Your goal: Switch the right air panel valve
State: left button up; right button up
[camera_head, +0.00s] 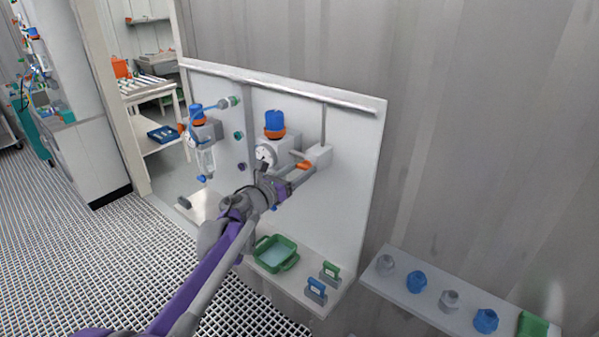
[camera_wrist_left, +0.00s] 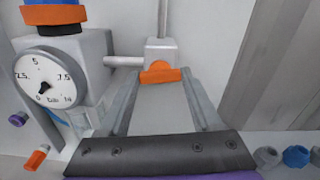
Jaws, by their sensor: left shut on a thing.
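The right air panel valve is a light grey block with an orange handle (camera_head: 304,165) on the white panel (camera_head: 350,170). In the left wrist view the orange handle (camera_wrist_left: 160,74) sits at the front of the grey block (camera_wrist_left: 160,52), between my fingertips. My left gripper (camera_head: 303,166) reaches in from the lower left and is shut on this handle; its two fingers also show in the left wrist view (camera_wrist_left: 160,80). The handle's lower part is hard to see. My right gripper is not in view.
A regulator with a blue knob (camera_head: 274,122) and round gauge (camera_wrist_left: 43,78) stands just left of the valve. Another regulator (camera_head: 197,120) is farther left. A green tray (camera_head: 288,264) sits on the ledge below. A shelf (camera_head: 398,292) with caps is at lower right.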

pick_arm(q)
jog(key=n+b, duration=0.2)
jog(key=n, duration=0.5)
jog(key=shift+f, duration=0.1)
jog(key=n+b, duration=0.1)
jog(key=n, duration=0.3)
jog(key=shift+n, duration=0.3)
jog(key=shift+n+b, duration=0.4)
jog(key=shift+n, duration=0.8)
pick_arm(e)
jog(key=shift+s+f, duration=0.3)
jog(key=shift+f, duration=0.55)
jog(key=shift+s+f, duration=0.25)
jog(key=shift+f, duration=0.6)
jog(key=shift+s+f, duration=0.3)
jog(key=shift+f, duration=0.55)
pick_arm(q)
jog(key=shift+n, duration=0.3)
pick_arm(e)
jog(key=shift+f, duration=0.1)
pick_arm(q)
jog(key=o, duration=1.4)
jog(key=b+v, duration=0.1)
jog(key=v, duration=1)
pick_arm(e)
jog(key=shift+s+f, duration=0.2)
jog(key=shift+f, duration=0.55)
